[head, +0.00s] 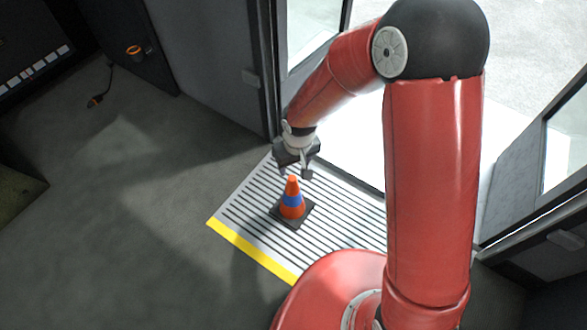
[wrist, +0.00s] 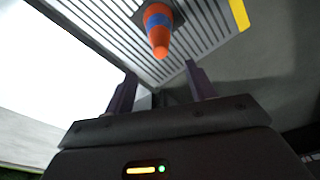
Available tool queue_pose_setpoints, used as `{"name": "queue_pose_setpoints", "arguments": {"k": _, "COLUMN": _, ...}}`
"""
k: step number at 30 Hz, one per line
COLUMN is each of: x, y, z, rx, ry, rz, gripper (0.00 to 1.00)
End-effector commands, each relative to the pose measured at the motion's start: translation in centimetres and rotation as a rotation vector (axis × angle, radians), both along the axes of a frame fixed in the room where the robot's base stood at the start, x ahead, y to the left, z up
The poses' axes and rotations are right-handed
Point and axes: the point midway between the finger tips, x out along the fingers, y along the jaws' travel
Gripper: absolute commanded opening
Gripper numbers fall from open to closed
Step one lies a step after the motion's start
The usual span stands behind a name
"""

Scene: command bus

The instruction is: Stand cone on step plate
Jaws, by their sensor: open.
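An orange cone (head: 292,203) with a blue band and a dark square base stands upright on the striped step plate (head: 250,211), which has a yellow front edge. My gripper (head: 296,174) is above and just behind the cone in the head view, open and empty. In the wrist view the cone (wrist: 159,32) shows beyond the two spread fingers (wrist: 159,82), its tip pointing toward my gripper, with a gap between them. The plate (wrist: 105,28) shows around the cone's base there. My arm hides the plate's right part in the head view.
An open doorway with bright ground outside lies behind the plate, with door panels (head: 532,170) at right. A grey wall panel (head: 215,60) stands at left. A dark cabinet with an orange-ringed fitting (head: 135,51) and a cable is at upper left.

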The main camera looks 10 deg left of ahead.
Motion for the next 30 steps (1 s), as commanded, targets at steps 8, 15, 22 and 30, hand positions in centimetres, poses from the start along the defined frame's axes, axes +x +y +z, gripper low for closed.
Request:
{"name": "queue_pose_setpoints", "arguments": {"k": 8, "x": -0.2, "y": -0.2, "z": 1.8, "rx": -0.001, "ry": 0.001, "rz": 0.001, "gripper": 0.55}}
{"name": "queue_pose_setpoints", "arguments": {"k": 15, "x": 0.3, "y": -1.4, "z": 3.7, "rx": -0.003, "ry": -0.023, "rz": -0.027, "gripper": 0.55}}
{"name": "queue_pose_setpoints", "arguments": {"k": 22, "x": 0.8, "y": -9.5, "z": 13.4, "rx": -0.015, "ry": -0.138, "rz": -0.202, "gripper": 0.55}}
{"name": "queue_pose_setpoints", "arguments": {"k": 30, "x": -4.7, "y": -19.4, "z": 23.3, "rx": 0.02, "ry": -0.258, "rz": -0.456, "gripper": 0.55}}
